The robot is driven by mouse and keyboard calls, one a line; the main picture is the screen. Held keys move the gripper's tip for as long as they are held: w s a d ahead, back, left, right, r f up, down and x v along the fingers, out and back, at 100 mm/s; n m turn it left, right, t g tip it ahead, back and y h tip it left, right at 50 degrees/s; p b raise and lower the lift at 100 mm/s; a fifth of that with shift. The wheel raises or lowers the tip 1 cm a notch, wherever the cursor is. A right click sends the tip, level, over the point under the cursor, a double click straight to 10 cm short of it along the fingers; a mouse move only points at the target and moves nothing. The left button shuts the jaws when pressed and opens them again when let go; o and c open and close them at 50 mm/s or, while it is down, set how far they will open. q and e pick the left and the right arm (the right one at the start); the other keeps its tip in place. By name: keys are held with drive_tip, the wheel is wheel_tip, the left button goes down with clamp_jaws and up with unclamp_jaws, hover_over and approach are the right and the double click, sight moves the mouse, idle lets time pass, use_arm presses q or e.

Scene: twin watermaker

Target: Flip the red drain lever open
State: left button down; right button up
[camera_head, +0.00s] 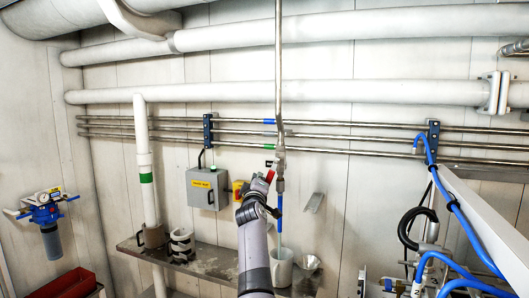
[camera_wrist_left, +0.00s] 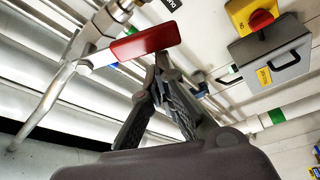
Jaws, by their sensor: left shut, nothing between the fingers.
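The red drain lever (camera_head: 270,176) sits on the side of a valve on the thin vertical metal pipe (camera_head: 279,70). In the wrist view the lever (camera_wrist_left: 146,42) is a flat red handle, pointing out sideways from its metal valve body (camera_wrist_left: 98,28). My left gripper (camera_head: 262,183) is raised in front of the pipe, just beside the lever. In the wrist view its fingers (camera_wrist_left: 162,62) are closed together and empty, with the tips close to the lever's free end. I cannot tell whether they touch it. My right gripper is not in view.
A white mug (camera_head: 281,270) stands below the pipe on a metal shelf (camera_head: 216,262). A grey box (camera_head: 206,188) and a yellow switch with a red knob (camera_wrist_left: 260,18) are on the wall nearby. Horizontal pipes (camera_head: 350,134) run along the wall behind.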

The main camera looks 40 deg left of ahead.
use_arm(q)
drive_tip(key=shift+w+d+f, duration=0.2)
drive_tip(key=shift+d+f, duration=0.35)
drive_tip(key=shift+w+d+f, duration=0.2)
drive_tip(key=shift+d+f, duration=0.3)
drive_tip(key=shift+d, duration=0.05)
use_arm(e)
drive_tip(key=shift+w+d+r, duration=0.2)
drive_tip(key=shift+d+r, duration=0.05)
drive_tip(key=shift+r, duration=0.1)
